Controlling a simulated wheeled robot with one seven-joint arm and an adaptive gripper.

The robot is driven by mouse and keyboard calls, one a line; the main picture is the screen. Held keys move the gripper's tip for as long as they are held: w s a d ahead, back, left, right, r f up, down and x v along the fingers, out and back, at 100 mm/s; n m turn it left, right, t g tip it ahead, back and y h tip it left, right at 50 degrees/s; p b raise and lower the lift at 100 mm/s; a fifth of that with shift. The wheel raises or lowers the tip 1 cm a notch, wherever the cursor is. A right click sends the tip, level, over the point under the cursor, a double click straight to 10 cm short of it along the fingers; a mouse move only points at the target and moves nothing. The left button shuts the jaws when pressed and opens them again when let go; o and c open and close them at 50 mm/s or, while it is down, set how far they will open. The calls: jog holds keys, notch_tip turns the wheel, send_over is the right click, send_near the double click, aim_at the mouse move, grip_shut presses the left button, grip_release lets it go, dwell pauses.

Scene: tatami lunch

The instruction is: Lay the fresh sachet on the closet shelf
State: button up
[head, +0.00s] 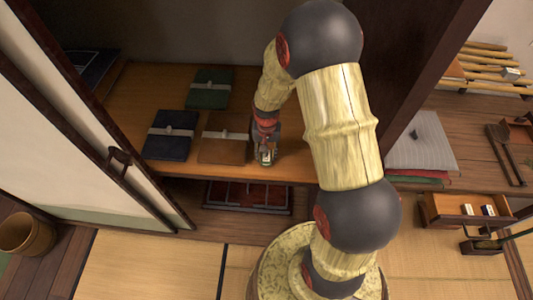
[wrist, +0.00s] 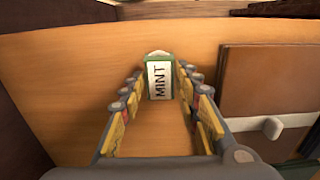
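The sachet (wrist: 159,80) is a small white packet with green edges and the word MINT. It sits between the fingertips of my gripper (wrist: 160,76), which close in on its two sides. In the head view the sachet (head: 266,157) shows just below my gripper (head: 266,143), at the closet shelf (head: 290,166) near its front edge. The wooden shelf surface also fills much of the wrist view (wrist: 70,80). I cannot tell whether the sachet touches the shelf.
A brown folded bundle (head: 222,150) with a pale band lies just left of my gripper. A dark blue bundle (head: 166,148) and a green one (head: 208,98) lie farther left. A sliding door (head: 90,130) stands at left, a dark post (head: 425,75) at right.

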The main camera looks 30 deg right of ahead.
jog(key=o, duration=0.3)
jog(key=shift+o, duration=0.2)
notch_tip(320, 180, up, 13)
jog(key=p, duration=0.3)
notch_tip(320, 180, up, 16)
jog(key=n+t, duration=0.3)
send_over(266, 156)
jog(key=s+a, duration=0.5)
jog(key=s, duration=0.1)
jog(key=s+a+r+n+t, duration=0.2)
jog(key=s+a+r+n, duration=0.1)
jog(key=s+r, duration=0.6)
jog(key=s+a, duration=0.1)
jog(key=s, duration=0.2)
jog(key=shift+n+t, duration=0.3)
jog(key=shift+n, duration=0.1)
jog(key=shift+a, duration=0.1)
jog(key=shift+f+b, duration=0.45)
